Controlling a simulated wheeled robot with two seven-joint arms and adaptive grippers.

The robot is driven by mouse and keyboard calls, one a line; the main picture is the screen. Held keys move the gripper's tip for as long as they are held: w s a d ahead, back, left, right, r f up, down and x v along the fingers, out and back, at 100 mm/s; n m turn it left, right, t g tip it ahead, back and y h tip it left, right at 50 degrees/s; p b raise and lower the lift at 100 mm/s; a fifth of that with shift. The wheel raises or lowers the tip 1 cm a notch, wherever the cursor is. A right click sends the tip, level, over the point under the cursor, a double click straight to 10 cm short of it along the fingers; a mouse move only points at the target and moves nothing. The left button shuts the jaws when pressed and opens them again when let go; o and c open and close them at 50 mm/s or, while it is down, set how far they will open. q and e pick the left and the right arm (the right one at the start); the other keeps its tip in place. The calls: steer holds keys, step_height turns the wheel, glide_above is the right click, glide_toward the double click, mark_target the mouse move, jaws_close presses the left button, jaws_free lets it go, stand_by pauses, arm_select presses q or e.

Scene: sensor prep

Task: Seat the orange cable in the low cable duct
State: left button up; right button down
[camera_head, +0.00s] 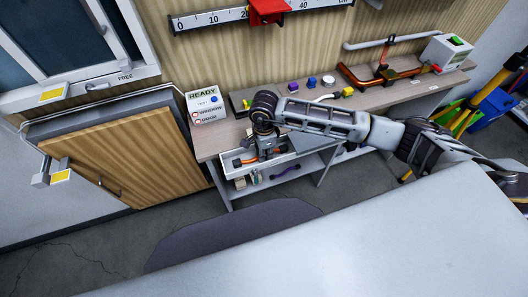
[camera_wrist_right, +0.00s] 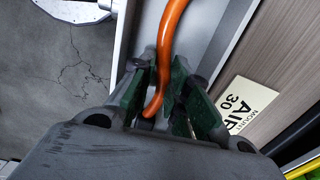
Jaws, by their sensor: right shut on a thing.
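The orange cable (camera_wrist_right: 170,45) runs from the top of the right wrist view down between the green-padded fingers of my right gripper (camera_wrist_right: 160,98). The gripper is shut on the cable near its lower visible end. In the head view the gripper (camera_head: 266,152) points down at the low cable duct (camera_head: 284,158), a white channel along the desk's front. A bit of orange cable shows left of the fingers. In the wrist view the duct's pale walls (camera_wrist_right: 147,22) flank the cable; I cannot tell how deep it sits. My left gripper is in neither view.
A READY sign box (camera_head: 203,105) stands at the desk's left end. Small coloured parts, including a blue one (camera_head: 312,81), lie behind my arm. A dark stool seat (camera_head: 235,232) is in front.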

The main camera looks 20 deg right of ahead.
steer(key=c, duration=1.1)
jaws_free()
steer(key=shift+c, duration=0.2)
steer(key=shift+r, duration=0.1)
steer(key=shift+o, duration=0.3)
steer(key=shift+r+p, duration=0.35)
steer(key=shift+r, duration=0.35)
steer(key=shift+o, duration=1)
steer(key=shift+r, duration=0.4)
steer(key=shift+r+p, duration=1.15)
steer(key=shift+r, duration=1.2)
